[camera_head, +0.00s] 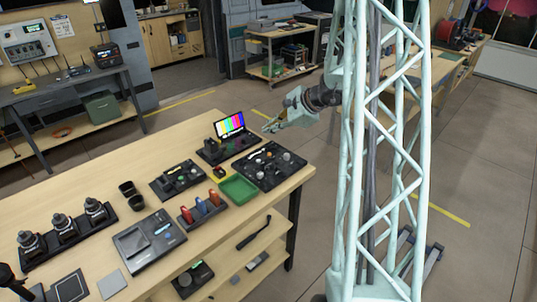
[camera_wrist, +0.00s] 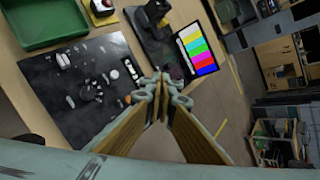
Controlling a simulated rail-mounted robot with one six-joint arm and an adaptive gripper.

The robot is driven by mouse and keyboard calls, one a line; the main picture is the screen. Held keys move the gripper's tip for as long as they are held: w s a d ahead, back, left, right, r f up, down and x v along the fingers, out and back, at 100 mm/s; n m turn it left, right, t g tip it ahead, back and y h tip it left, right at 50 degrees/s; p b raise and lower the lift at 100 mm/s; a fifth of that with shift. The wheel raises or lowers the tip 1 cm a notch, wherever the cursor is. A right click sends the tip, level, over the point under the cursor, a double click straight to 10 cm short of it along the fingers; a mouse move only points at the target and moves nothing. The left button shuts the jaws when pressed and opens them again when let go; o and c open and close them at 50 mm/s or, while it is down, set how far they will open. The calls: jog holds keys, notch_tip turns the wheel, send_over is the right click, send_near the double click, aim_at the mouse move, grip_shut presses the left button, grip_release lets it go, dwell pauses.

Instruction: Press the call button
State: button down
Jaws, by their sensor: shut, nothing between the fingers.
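A small block with a red top on a yellow base, which looks like the call button (camera_head: 219,172), sits on the table between the green tray and the black colour-bar monitor unit. In the wrist view the button (camera_wrist: 102,8) is at the top edge, partly cut off, with red and white on a yellow patch. My gripper (camera_head: 268,128) is above the far right table edge, right of the monitor. In the wrist view my gripper (camera_wrist: 160,84) is shut and empty, its fingertips together near the black control panel and apart from the button.
The control panel (camera_head: 270,166) with knobs and the green tray (camera_head: 239,189) lie beside the button. The lit colour-bar screen (camera_head: 230,124) stands upright behind it. A black joystick unit (camera_wrist: 150,18) is near it. Open floor lies beyond the table's right edge.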

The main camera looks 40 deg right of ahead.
jog(key=shift+d+f, duration=0.2)
jog(key=shift+d, duration=0.1)
jog(key=shift+f, duration=0.1)
jog(key=b, duration=0.2)
send_over(270, 155)
jog(key=shift+w+f, duration=0.1)
jog(key=shift+f, duration=3)
jog(key=shift+f+b, duration=1.05)
jog(key=shift+b, duration=0.2)
jog(key=shift+f+b, duration=1)
jog(key=shift+b, duration=0.6)
jog(key=shift+r, duration=0.85)
jog(key=shift+r+p, duration=0.15)
jog(key=shift+p, duration=0.15)
